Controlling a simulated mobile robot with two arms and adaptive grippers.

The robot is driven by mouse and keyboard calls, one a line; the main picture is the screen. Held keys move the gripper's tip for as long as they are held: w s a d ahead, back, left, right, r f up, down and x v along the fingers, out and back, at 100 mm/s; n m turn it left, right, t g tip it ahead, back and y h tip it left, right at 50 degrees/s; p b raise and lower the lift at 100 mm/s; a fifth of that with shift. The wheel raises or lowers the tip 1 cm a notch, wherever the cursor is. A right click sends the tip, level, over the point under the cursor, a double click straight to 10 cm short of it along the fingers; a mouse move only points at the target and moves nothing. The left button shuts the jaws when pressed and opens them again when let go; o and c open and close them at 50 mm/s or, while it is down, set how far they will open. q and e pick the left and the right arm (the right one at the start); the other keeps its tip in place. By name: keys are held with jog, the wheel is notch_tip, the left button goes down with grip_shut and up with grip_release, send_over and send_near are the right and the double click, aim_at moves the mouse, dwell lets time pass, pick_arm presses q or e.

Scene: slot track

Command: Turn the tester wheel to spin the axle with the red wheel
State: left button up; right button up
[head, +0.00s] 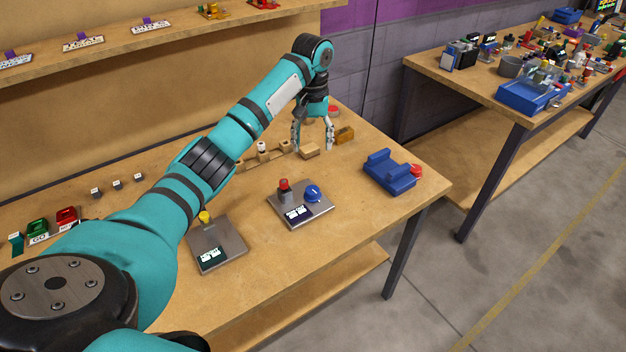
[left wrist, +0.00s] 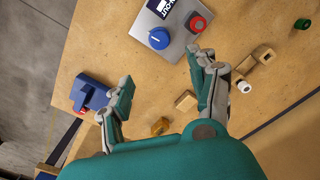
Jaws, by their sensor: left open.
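A grey plate (head: 302,209) on the bench carries a blue wheel-shaped knob (head: 313,193) and an upright red-topped post (head: 284,188). In the left wrist view the blue knob (left wrist: 159,38) and red top (left wrist: 198,24) lie beyond the fingertips. A blue cradle-like block (head: 389,172) stands at the bench's right end, with a red round piece (head: 416,171) at its side. I cannot tell which part is the tester wheel. My left gripper (head: 313,147) is open and empty, around or above a small wooden block (head: 309,151). My right gripper is out of view.
Another grey plate (head: 216,246) with a yellow knob (head: 205,217) is nearer me. Wooden pieces (head: 344,135) and a red disc (head: 334,111) lie at the back. A second table (head: 480,90) stands at right. Bare bench lies between the plate and blue block.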

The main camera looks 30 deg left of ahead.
pick_arm(q)
send_over(312, 189)
notch_tip(312, 189, down, 5)
notch_tip(312, 189, down, 4)
jog(key=shift+f+p, duration=0.1)
jog(key=shift+p, duration=0.3)
notch_tip(312, 189, down, 6)
jog(key=shift+d+r, duration=0.1)
jog(key=shift+r, duration=0.1)
jog(key=shift+f, duration=0.6)
jog(key=c, duration=1.1)
jog(key=shift+c, duration=0.2)
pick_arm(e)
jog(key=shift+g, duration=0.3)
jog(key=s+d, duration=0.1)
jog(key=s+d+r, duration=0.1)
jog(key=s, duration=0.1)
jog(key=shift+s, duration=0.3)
